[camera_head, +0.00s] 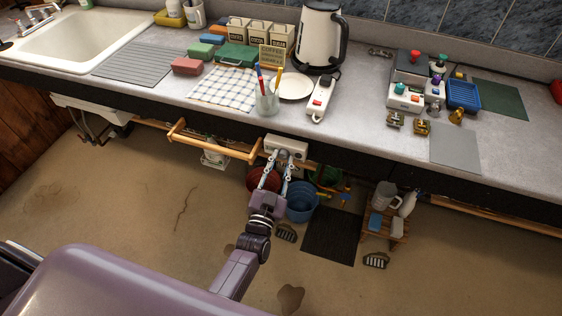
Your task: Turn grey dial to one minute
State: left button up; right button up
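A pale control box (286,146) with small round parts on its face is mounted under the counter's front edge, near the middle of the head view. The grey dial is too small to make out clearly; it may be on this box, partly behind my fingers. My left gripper (282,161) reaches up to the lower front of the box. Its two fingers are spread apart, with nothing visible held between them. I cannot tell whether the fingertips touch the box. My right gripper is not in view.
A wooden rail (215,142) runs under the counter, left of the box. A red bucket (262,180) and a blue bucket (301,202) stand below near my gripper. A small wooden stool (383,226) and dark mat (333,236) are to the right. The counter above is crowded.

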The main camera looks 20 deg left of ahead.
pick_arm(q)
jog(key=o, duration=0.3)
jog(key=shift+s, duration=0.1)
jog(key=s+f, duration=0.1)
jog(key=s, duration=1)
jog(key=shift+s+d+f, duration=0.15)
jog(key=shift+s+d, duration=0.05)
jog(key=shift+s, duration=0.2)
